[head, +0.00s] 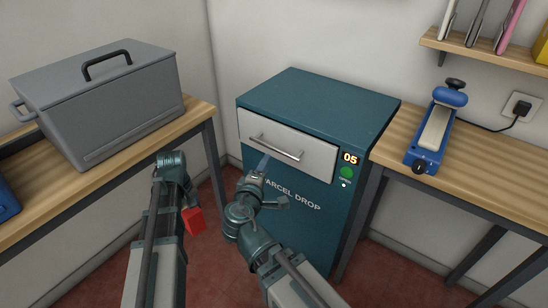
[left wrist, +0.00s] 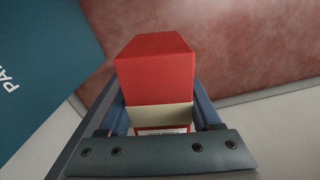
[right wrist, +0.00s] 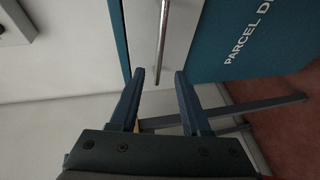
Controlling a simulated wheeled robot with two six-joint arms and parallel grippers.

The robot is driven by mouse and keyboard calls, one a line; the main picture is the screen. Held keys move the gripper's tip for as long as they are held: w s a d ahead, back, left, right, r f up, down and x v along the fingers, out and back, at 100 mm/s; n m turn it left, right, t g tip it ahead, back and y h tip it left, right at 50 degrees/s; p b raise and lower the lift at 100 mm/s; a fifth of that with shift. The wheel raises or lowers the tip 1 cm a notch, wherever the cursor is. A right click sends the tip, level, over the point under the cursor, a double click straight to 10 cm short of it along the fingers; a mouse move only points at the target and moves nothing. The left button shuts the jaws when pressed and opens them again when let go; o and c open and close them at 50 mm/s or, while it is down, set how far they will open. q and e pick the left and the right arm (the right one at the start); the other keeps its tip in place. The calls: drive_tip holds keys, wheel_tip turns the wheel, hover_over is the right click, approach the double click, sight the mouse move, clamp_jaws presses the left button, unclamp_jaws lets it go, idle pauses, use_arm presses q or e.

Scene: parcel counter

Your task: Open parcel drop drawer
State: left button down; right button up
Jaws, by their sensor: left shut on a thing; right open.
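The teal parcel drop cabinet (head: 310,93) has a pale drawer (head: 318,158) with a horizontal bar handle (head: 275,148); the drawer looks shut. My right gripper (head: 265,162) is open, just in front of and below the handle. In the right wrist view the handle (right wrist: 162,45) runs up ahead of the fingertips, roughly in line with the gap between them; it looks apart from them. My left gripper (head: 189,204) is shut on a red parcel (head: 195,220), held low, left of the cabinet. The left wrist view shows the red parcel (left wrist: 155,75) with a cream band between the fingers.
A grey lidded bin (head: 110,105) stands on the left wooden bench (head: 200,112). A blue sealer-like device (head: 435,130) lies on the right bench (head: 480,165). The cabinet front bears an "05" display (head: 350,159) and a green button (head: 346,172). Red floor shows below.

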sight(274, 149)
use_arm(q)
wheel_tip(274, 149, down, 2)
drive_tip(key=shift+f+b, duration=0.2)
drive_tip(key=shift+b, duration=1)
use_arm(e)
drive_tip(key=x, duration=1.2)
clamp_jaws()
